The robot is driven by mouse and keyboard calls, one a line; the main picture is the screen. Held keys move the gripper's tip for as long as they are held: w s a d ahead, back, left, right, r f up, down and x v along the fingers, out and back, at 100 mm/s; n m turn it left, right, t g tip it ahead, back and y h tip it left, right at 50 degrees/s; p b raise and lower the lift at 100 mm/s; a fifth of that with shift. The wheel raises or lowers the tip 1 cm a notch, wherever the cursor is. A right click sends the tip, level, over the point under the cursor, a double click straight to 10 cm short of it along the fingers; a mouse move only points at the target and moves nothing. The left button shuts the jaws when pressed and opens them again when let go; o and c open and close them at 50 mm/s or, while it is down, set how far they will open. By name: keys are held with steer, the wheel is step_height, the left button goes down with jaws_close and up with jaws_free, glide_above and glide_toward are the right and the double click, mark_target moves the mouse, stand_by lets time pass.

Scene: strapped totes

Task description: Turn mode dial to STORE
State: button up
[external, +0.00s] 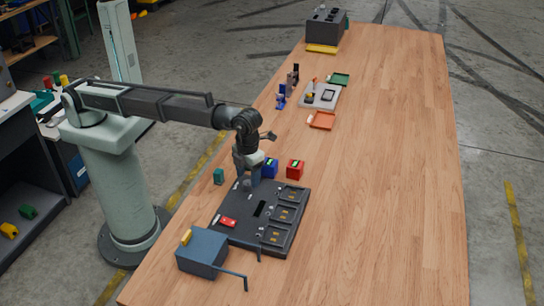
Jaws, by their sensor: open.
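A dark panel (282,238) lies on the table's near left part. A small round grey piece (247,186) shows near the panel's far left corner, close under my gripper; it may be the mode dial, but it is too small to tell. No STORE label is readable. My gripper (248,174) is open and points down over that corner. I cannot tell whether its fingers stand around the round piece or touch it. The panel also bears a red piece (229,222), a dark slot (260,209) and square yellow-marked recesses (282,214) along its right side.
Blue (270,168) and red (295,169) blocks stand just beyond the panel, a green block (219,176) to its left. A blue box (203,252) with a rod stands nearer. A grey tray (322,95) and dark box (326,27) lie farther off. The table's right side is clear.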

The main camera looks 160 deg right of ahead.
mark_target(248, 185)
steer(key=shift+f, duration=1.3)
steer(key=shift+c, duration=0.3)
steer(key=c, duration=1)
steer(key=shift+o, duration=0.2)
